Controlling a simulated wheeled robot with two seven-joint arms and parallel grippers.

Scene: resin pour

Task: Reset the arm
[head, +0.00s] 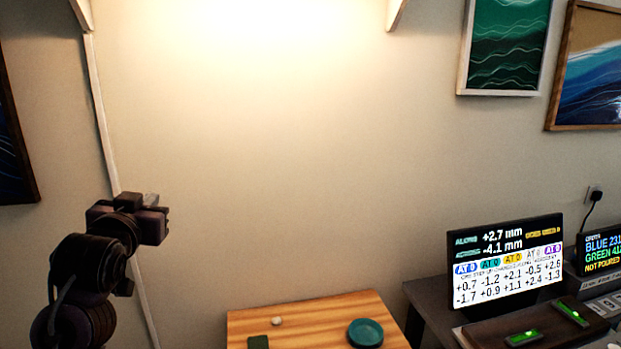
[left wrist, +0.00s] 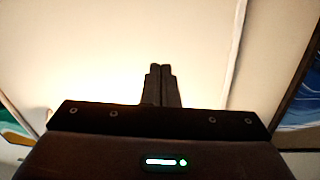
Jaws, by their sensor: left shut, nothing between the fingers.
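My left arm rises from the lower left in the head view. Its gripper (head: 152,212) is held up in front of the bare wall, well above and to the left of the wooden table. In the left wrist view the two fingers of my left gripper (left wrist: 160,70) lie together, shut, with nothing between them. My right gripper is in neither view.
A wooden table (head: 300,312) at bottom centre carries a teal round dish (head: 365,333), a small pale object (head: 277,321) and a dark green piece (head: 258,342). A display screen (head: 506,262) stands on the dark desk at right. The space before the wall is clear.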

